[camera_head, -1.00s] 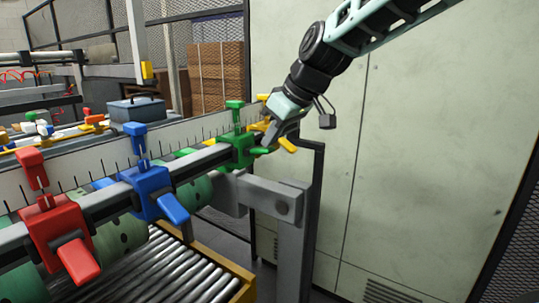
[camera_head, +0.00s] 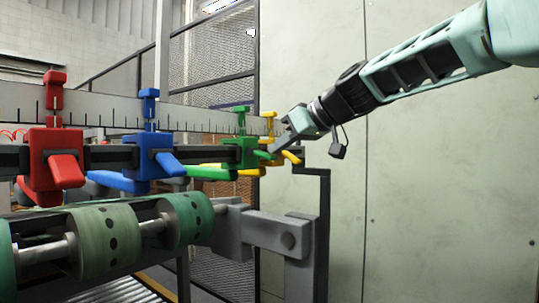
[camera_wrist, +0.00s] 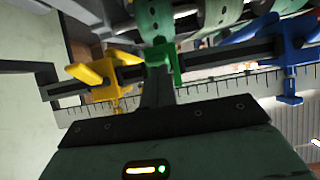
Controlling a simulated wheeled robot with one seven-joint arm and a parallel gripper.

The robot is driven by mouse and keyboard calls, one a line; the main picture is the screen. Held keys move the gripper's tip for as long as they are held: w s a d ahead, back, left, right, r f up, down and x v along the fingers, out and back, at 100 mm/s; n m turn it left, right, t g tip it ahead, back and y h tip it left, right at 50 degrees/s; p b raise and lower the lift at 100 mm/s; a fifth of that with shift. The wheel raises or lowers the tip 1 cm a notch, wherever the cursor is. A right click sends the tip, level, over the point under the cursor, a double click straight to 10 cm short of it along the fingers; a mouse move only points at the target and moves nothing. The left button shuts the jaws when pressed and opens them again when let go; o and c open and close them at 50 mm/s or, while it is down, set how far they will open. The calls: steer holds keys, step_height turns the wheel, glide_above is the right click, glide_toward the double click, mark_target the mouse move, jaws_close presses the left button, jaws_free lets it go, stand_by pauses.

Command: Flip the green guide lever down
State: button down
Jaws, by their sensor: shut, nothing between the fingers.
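The green guide (camera_head: 241,152) is clamped on the dark horizontal rail, with its short green lever (camera_head: 262,154) sticking out to the right. My gripper (camera_head: 272,148) is shut and empty, reaching in from the upper right with its tip at or very near this lever. Whether it touches cannot be told. In the wrist view the green guide (camera_wrist: 158,54) is straight beyond the dark fingers (camera_wrist: 157,90), which hide part of it.
A yellow guide (camera_wrist: 106,72) is close beside the green one. Blue (camera_head: 147,155) and red (camera_head: 52,168) guides are farther left on the rail. A ruled scale (camera_head: 100,110) runs behind. Green rollers (camera_head: 105,235) and a grey bracket (camera_head: 275,233) are below. A pale cabinet (camera_head: 430,190) stands at right.

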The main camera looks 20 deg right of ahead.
steer(key=shift+f+t+y+b, duration=0.6)
steer(key=shift+f+t+b, duration=0.35)
steer(key=shift+b, duration=2.4)
steer(key=shift+f+b, duration=0.15)
steer(key=shift+b, duration=0.3)
steer(key=shift+f+b, duration=0.25)
steer(key=shift+b, duration=0.8)
